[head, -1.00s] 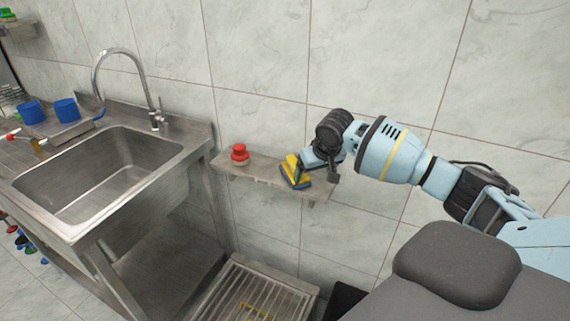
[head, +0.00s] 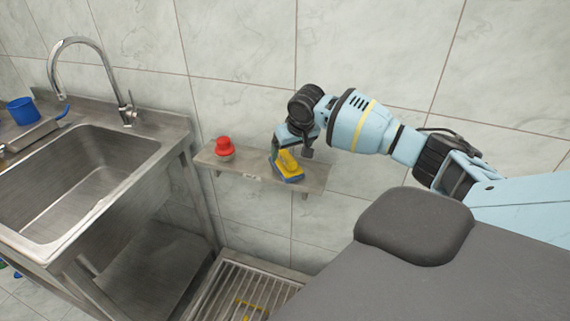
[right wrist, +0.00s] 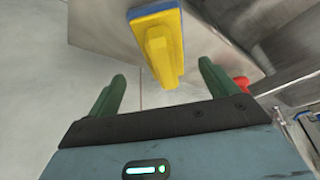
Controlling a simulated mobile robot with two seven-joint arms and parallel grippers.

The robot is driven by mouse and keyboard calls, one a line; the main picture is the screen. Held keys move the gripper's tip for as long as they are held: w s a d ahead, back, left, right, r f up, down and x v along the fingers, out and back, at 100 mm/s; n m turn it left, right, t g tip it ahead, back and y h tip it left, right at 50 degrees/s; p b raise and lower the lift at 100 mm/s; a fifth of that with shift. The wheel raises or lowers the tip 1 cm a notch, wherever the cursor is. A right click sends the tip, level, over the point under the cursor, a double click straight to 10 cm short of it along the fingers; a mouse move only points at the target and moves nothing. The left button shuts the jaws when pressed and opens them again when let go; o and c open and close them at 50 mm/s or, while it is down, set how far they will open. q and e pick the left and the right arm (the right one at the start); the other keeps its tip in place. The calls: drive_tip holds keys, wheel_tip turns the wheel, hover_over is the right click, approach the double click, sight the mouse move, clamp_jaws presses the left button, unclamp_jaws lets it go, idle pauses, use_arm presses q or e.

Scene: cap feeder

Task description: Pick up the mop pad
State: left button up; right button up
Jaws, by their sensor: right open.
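The mop pad (head: 289,168), a blue base with a yellow upper part, lies on a small wall shelf. It also shows in the right wrist view (right wrist: 158,42), at the top middle. My right gripper (head: 280,152) is at the shelf, close to the pad. In the right wrist view its two green fingers (right wrist: 158,72) are spread apart, with the yellow part ahead of and between them. Nothing is held. I cannot tell whether a finger touches the pad. My left gripper is not in view.
The narrow shelf (head: 236,170) also carries a red-topped object (head: 224,148) left of the pad. A steel sink (head: 75,180) stands to the left, with a blue cup (head: 21,110) beside it. A slatted metal rack (head: 235,290) is below the shelf. Tiled wall stands behind.

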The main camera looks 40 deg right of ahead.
sight(286, 153)
drive_tip(key=x, duration=0.5)
drive_tip(key=shift+w+a+b, duration=0.3)
drive_tip(key=shift+r, duration=0.1)
drive_tip(key=c, duration=1.2)
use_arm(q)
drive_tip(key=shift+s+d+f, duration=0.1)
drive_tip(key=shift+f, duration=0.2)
use_arm(e)
drive_tip(key=shift+r, duration=0.1)
